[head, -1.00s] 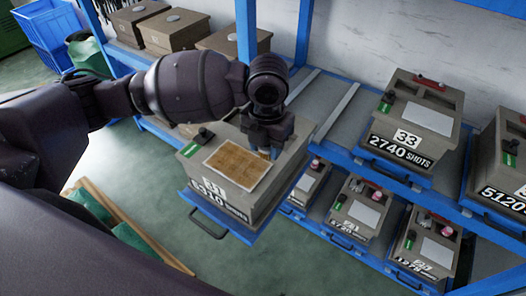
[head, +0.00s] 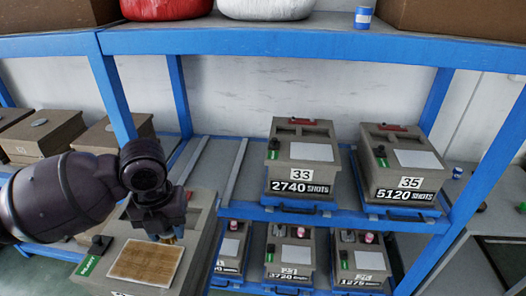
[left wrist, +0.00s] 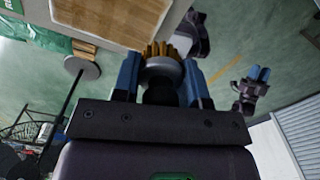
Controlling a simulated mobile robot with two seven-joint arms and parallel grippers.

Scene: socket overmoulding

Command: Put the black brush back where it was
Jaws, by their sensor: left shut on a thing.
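My left gripper (head: 168,230) is shut on a brush (left wrist: 160,62) with golden bristles, a grey collar and a black handle. In the left wrist view the handle sits between the blue fingers. In the head view the gripper hides most of the brush; only its bristles show, close to the framed tan panel (head: 146,262) on a grey-brown mould box (head: 202,238). I cannot tell whether the bristles touch the panel. My right gripper (left wrist: 257,76) shows small in the left wrist view, away from the box, with its fingers too small to judge.
A small black knob (head: 99,244) and green tag (head: 88,265) are on the near box. Boxes 33 (head: 300,160) and 35 (head: 402,168) stand on the blue rack (head: 330,214), with more boxes below. An upper shelf (head: 280,42) crosses above. Bare rack shows left of box 33.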

